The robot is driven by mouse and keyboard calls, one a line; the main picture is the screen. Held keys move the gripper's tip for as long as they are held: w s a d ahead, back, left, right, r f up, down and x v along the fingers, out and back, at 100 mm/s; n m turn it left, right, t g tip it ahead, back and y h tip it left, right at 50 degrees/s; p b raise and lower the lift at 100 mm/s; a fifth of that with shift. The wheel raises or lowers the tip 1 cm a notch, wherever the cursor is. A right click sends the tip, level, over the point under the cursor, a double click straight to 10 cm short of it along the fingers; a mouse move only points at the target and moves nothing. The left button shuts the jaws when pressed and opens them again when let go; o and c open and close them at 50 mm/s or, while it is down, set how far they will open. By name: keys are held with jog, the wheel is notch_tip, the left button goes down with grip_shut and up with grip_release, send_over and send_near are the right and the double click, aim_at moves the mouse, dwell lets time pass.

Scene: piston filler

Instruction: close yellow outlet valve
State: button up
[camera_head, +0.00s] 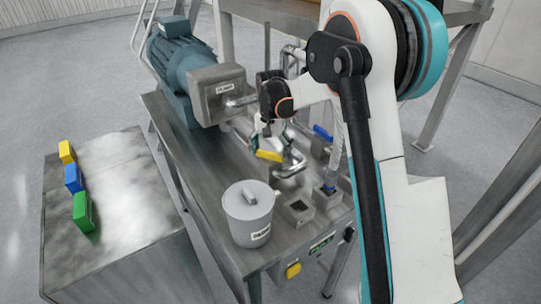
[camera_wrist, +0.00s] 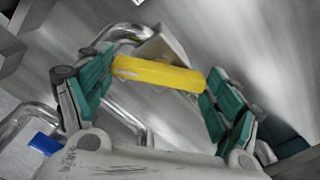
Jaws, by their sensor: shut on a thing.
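The yellow outlet valve handle (camera_head: 270,156) is a short yellow bar beside the bent steel pipes on the metal machine table. In the wrist view the yellow handle (camera_wrist: 158,73) spans the gap between the two green finger pads, with its ends at the pads. My gripper (camera_head: 266,145) is shut on this handle from above, and it also shows in the wrist view (camera_wrist: 160,80). The valve body under the handle is mostly hidden by the handle and my gripper.
A blue handle (camera_head: 322,133) is close on the right. A lidded grey pot (camera_head: 249,212) stands in front, and a blue-green motor (camera_head: 181,58) with a grey box (camera_head: 217,93) stands behind left. Yellow, blue and green blocks lie on a separate metal cabinet (camera_head: 130,205).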

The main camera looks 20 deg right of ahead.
aim_at(270, 153)
jog(key=n+b, duration=0.2)
jog(key=n, duration=0.3)
jog(key=shift+n, duration=0.3)
jog(key=n+b, duration=0.1)
jog(key=n, duration=0.4)
dwell(0.4)
jog(key=o, duration=1)
jog(key=shift+r, duration=0.1)
notch_tip(270, 153, up, 12)
jog(key=shift+f, duration=0.1)
